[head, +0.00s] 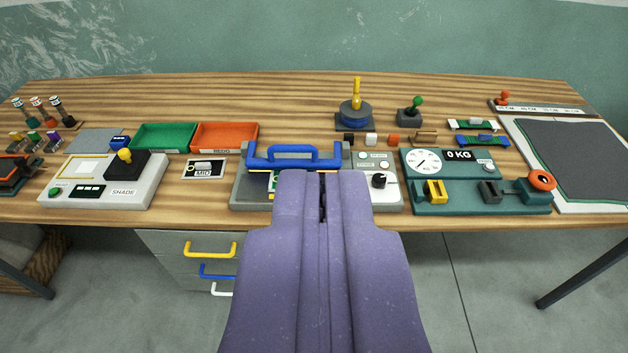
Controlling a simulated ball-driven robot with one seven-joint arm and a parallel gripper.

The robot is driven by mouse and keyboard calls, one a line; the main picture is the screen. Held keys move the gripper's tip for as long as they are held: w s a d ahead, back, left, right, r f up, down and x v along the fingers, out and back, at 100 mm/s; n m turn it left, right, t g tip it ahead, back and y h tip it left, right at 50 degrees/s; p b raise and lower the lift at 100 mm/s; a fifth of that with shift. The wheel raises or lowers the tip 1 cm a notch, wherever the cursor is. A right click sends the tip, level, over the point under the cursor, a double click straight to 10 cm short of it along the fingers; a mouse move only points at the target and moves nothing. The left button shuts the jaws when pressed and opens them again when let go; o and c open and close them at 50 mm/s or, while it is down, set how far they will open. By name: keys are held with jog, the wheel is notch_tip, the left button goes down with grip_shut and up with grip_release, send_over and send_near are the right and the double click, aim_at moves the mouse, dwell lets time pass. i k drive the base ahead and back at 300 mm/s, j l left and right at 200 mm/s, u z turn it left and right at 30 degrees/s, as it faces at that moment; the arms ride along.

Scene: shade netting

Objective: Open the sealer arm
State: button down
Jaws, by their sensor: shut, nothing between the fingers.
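The sealer (240,190) is a grey bench unit at the middle of the table, with a round black knob and small buttons on its right panel. Its arm (262,163) is a blue bar with a raised blue handle along the back of the unit. I cannot tell how far the arm is raised. My purple gripper (322,178) is shut and empty. Its tips appear just below the right part of the blue bar and hide the middle of the sealer. Whether they touch it cannot be told.
A SHADE-labelled unit (146,187) stands at left, green (163,136) and orange (225,137) trays behind. At right is a teal scale unit (470,200) with a dial, then a dark cutting mat (580,155). Drawers with coloured handles (210,249) sit below the table's front edge.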

aim_at(270, 164)
jog(key=i+j, duration=0.1)
jog(key=i, duration=0.4)
jog(key=i+j, duration=0.15)
jog(key=i, duration=0.4)
jog(key=i+j, duration=0.1)
jog(key=i, duration=0.4)
